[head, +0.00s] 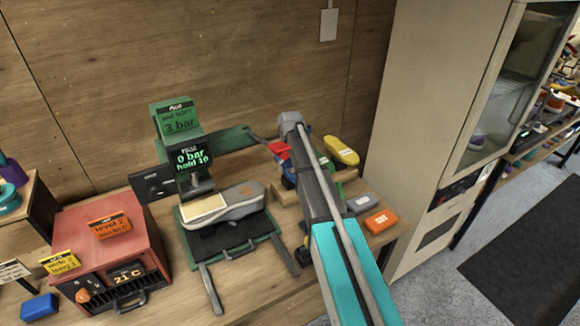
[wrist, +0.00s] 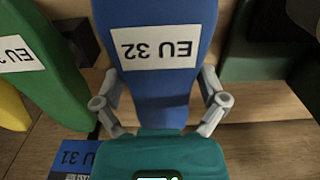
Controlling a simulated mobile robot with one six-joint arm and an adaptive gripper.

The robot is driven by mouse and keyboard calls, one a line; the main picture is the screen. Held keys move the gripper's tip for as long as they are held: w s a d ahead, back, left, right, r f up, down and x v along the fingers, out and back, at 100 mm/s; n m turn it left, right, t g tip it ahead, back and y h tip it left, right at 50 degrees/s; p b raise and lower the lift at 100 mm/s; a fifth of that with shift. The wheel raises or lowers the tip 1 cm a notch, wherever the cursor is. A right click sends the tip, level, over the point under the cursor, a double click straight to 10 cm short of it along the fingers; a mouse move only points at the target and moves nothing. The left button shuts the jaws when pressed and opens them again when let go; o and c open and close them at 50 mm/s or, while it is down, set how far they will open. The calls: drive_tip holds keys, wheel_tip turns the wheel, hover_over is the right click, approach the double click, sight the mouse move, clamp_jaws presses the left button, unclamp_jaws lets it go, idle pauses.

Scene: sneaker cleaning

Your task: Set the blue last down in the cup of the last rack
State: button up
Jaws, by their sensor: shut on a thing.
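The blue last (wrist: 160,95) carries a white EU 32 label, upside down in the wrist view. My gripper (wrist: 160,78) is shut on it, with one grey finger on each side. A teal part of my gripper covers the last's near end. In the head view my arm reaches over the wooden last rack (head: 289,206) and hides most of the gripper and blue last. I cannot tell whether the last touches a cup. A green last (wrist: 35,65) with an EU label stands to the left in the wrist view.
A yellow last (head: 341,150) and a red one (head: 279,150) are at the rack. A press holding a sneaker (head: 235,203) stands left. A tall cabinet (head: 440,90) bounds the right.

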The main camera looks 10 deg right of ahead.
drive_tip(key=shift+f+b, duration=0.3)
drive_tip(key=o, duration=0.7)
drive_tip(key=shift+r, duration=0.15)
wheel_tip(320, 180, up, 10)
drive_tip(key=p, duration=1)
drive_tip(key=shift+r+p, duration=0.1)
drive_tip(key=shift+p, duration=0.2)
idle(0.4)
drive_tip(key=shift+s+a+f+m+b, duration=0.1)
drive_tip(key=shift+s+f+m+b, duration=0.65)
drive_tip(key=shift+s, duration=4.1)
drive_tip(key=shift+s+d+f+m+b, duration=0.1)
drive_tip(key=shift+s+f+m+b, duration=0.65)
drive_tip(key=shift+s, duration=4.05)
drive_tip(key=shift+s+a+f+m+b, duration=0.2)
drive_tip(key=shift+s+f+b, duration=0.9)
drive_tip(key=shift+s, duration=3.75)
